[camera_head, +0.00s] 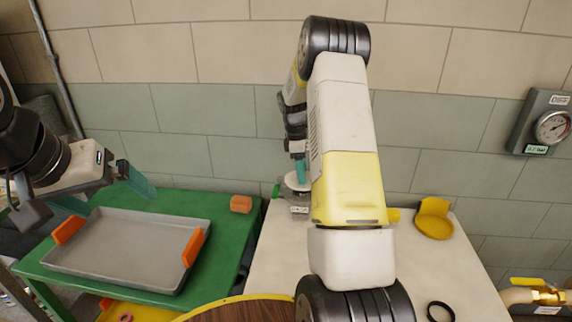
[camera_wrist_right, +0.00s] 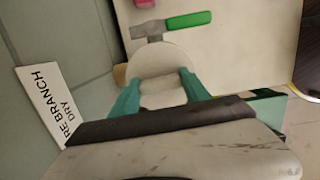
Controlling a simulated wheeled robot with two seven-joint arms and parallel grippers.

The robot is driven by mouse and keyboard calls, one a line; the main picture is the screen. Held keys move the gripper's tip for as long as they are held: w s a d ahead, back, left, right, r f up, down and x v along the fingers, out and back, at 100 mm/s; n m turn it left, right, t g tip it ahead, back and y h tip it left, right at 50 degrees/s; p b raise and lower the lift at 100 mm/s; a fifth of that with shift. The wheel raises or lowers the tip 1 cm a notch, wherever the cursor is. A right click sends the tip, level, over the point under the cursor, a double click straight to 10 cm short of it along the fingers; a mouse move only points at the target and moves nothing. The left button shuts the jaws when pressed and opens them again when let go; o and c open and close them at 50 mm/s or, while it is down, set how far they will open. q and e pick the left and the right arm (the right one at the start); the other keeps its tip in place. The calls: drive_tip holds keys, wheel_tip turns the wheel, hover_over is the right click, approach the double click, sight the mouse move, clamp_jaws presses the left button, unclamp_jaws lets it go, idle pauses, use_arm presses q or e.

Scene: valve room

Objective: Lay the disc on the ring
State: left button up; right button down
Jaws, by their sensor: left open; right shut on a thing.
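My right gripper (camera_head: 299,172) is over the far left part of the pale table, partly hidden by my right arm. In the right wrist view its teal fingers (camera_wrist_right: 158,92) are shut on a round white disc (camera_wrist_right: 163,63). The disc (camera_head: 293,182) shows in the head view as a pale edge below the fingers. A thin black ring (camera_head: 440,302) lies on the table's near right part, well apart from the disc. My left gripper (camera_head: 104,195) is open and empty above the green table's tray.
A yellow dish-like thing (camera_head: 434,226) stands on the pale table (camera_head: 268,262). A grey tray (camera_head: 120,247) with orange handles and an orange block (camera_head: 241,204) sit on the green table. A gauge (camera_head: 552,127) is on the wall.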

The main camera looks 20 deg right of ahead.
drive_tip(key=shift+f, duration=0.15)
drive_tip(key=shift+f, duration=0.4)
drive_tip(key=shift+f, duration=0.7)
idle(1.8)
drive_tip(key=shift+c, duration=0.2)
unclamp_jaws()
idle(0.4)
drive_tip(key=shift+r, duration=3.5)
